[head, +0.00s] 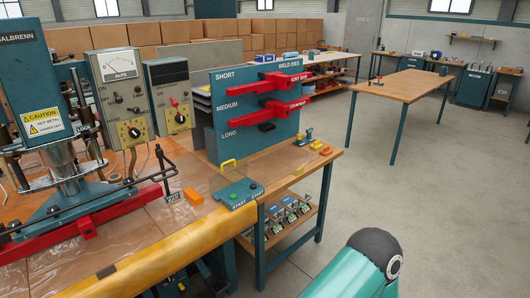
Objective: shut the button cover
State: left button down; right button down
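The teal button panel (238,195) lies at the front right corner of the workbench and is marked START twice. It has a green button (233,196) and a darker button (253,186), both uncovered. A yellow handle-like piece (229,164) stands up at the panel's back edge. It looks like part of the raised button cover, but a clear lid is too hard to make out. Neither gripper shows in the head view. A teal and grey arm part of mine fills the lower right, apart from the panel.
The welding press (62,120) with its red base bar stands left of the panel. An orange block (193,196) lies close to the panel's left. A weld dies board (255,108) with red dies rises behind. A yellow roll (165,250) runs along the bench front.

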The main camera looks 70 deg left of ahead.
aim_at(217, 195)
jog(key=z, duration=0.15)
jog(key=i, duration=0.95)
jog(key=u, duration=1.7)
jog(key=i, duration=0.25)
jog(key=u, duration=2.2)
jog(key=k, duration=0.5)
jog(key=u, duration=0.3)
jog(key=i, duration=1.5)
jog(key=z, duration=0.35)
